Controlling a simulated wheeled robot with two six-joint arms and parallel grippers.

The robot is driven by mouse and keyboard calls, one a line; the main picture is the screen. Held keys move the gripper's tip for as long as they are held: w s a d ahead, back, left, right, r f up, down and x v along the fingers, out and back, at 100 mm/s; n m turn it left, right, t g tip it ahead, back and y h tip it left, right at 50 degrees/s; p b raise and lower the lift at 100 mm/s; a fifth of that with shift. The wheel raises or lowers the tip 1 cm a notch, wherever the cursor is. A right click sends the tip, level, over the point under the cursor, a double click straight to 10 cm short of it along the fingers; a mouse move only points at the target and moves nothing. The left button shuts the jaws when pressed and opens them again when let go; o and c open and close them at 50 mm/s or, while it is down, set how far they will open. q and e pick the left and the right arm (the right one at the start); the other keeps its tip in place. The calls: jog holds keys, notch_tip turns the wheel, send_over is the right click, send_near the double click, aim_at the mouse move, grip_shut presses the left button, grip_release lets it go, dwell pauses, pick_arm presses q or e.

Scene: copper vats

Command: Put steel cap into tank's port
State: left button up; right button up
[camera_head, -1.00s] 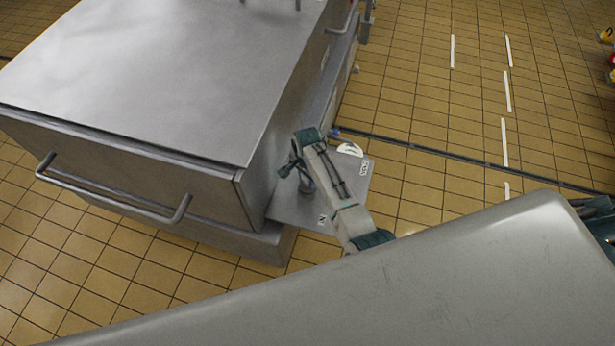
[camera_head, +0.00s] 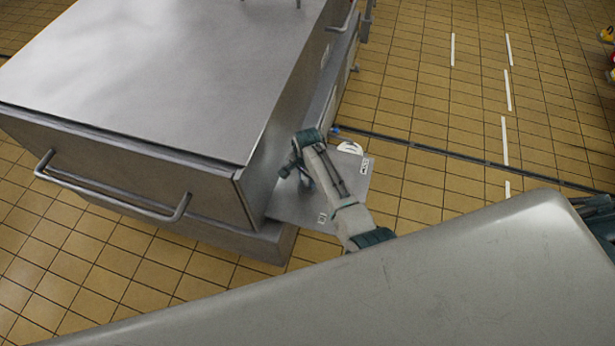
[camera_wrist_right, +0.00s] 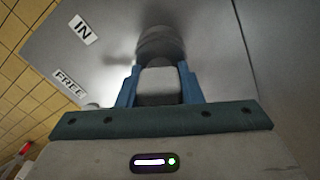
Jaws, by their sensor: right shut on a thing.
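My right gripper (camera_wrist_right: 158,90) is shut on the steel cap (camera_wrist_right: 158,84), a grey piece between its blue fingers in the right wrist view. A round, dark grey steel form (camera_wrist_right: 160,43) lies directly beyond the fingertips. I cannot tell whether it is the cap's own body or the port, nor whether the cap is seated. The tank (camera_head: 165,75) is a large steel box at the upper left of the head view. My right gripper (camera_head: 288,172) is beside its side wall, above a low steel plate. The arm hides part of that area. My left gripper is not in view.
The steel plate (camera_head: 287,210) juts from the tank's foot, with an IN label (camera_wrist_right: 83,29) and a FREE label (camera_wrist_right: 69,82). A bar handle (camera_head: 110,190) sticks out of the tank's front. Open tiled floor (camera_head: 450,130) lies to the right.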

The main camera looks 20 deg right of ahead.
jog(key=o, duration=1.2)
jog(key=shift+c, duration=0.2)
